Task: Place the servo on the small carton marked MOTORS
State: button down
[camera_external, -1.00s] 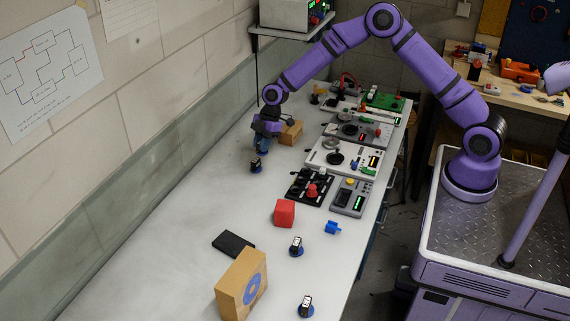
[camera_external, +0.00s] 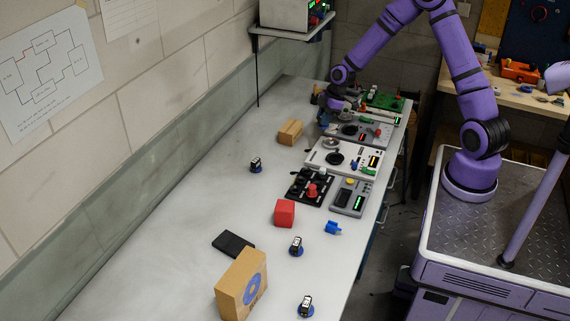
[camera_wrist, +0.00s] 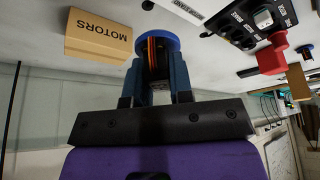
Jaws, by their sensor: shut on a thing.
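The servo (camera_wrist: 153,58), a dark body with orange stripes on a blue disc, is held between the fingers of my gripper (camera_wrist: 157,75) in the wrist view. My gripper also shows in the external view (camera_external: 327,118), at the left edge of the row of devices; the held servo is hard to make out there. The small carton marked MOTORS (camera_wrist: 98,37) is tan and lies beside the servo in the wrist view, apart from it. In the external view the small carton (camera_external: 290,132) stands on the bench just left of my gripper, with its top bare.
A larger carton (camera_external: 240,285), a black slab (camera_external: 233,243) and a red block (camera_external: 284,213) stand nearer. Devices (camera_external: 345,157) line the right side; the bench's left middle is clear.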

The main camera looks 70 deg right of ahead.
jog(key=w+d, duration=0.1)
jog(key=w, duration=0.3)
jog(key=w+d+f, duration=0.1)
jog(key=w, duration=0.4)
jog(key=w+d, duration=0.1)
jog(key=w, duration=0.4)
jog(key=shift+w+f, duration=0.1)
jog(key=shift+f, duration=0.1)
jog(key=shift+w+f, duration=0.1)
jog(key=shift+f, duration=1.65)
jog(key=shift+f, duration=0.15)
jog(key=c, duration=1)
grip_release()
